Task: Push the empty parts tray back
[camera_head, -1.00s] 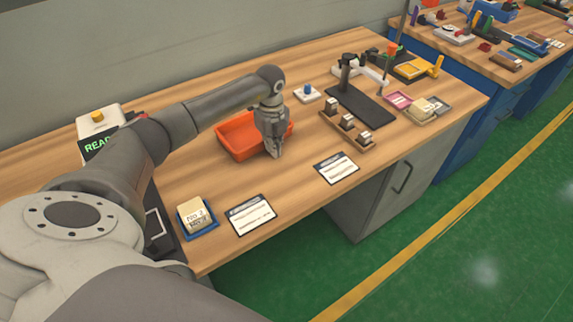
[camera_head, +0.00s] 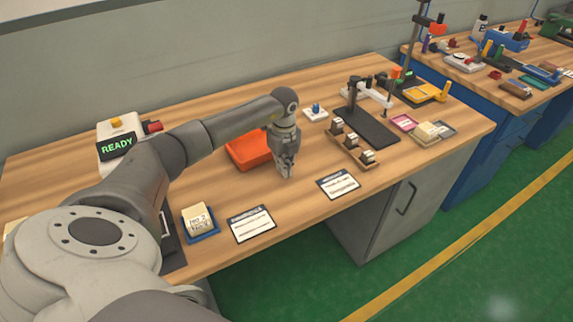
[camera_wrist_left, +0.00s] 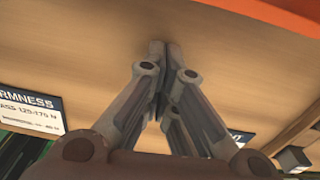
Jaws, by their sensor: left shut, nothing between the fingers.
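The orange parts tray (camera_head: 247,151) sits on the wooden workbench, left of the middle. The part of its inside that shows looks empty; my left arm and gripper hide its right side. My left gripper (camera_head: 285,174) points down at the tray's front right, over the bench top. It is shut and empty. In the left wrist view the closed fingertips (camera_wrist_left: 159,46) are over bare wood. The tray's orange edge (camera_wrist_left: 284,14) crosses the top right there, apart from the fingertips. My right gripper is not in view.
A white printed card (camera_head: 338,185) lies right of the gripper and another (camera_head: 251,224) nearer. A wooden holder (camera_head: 351,147) with several small blocks and a black-based stand (camera_head: 368,126) are to the right. The wall (camera_head: 200,60) is behind the bench.

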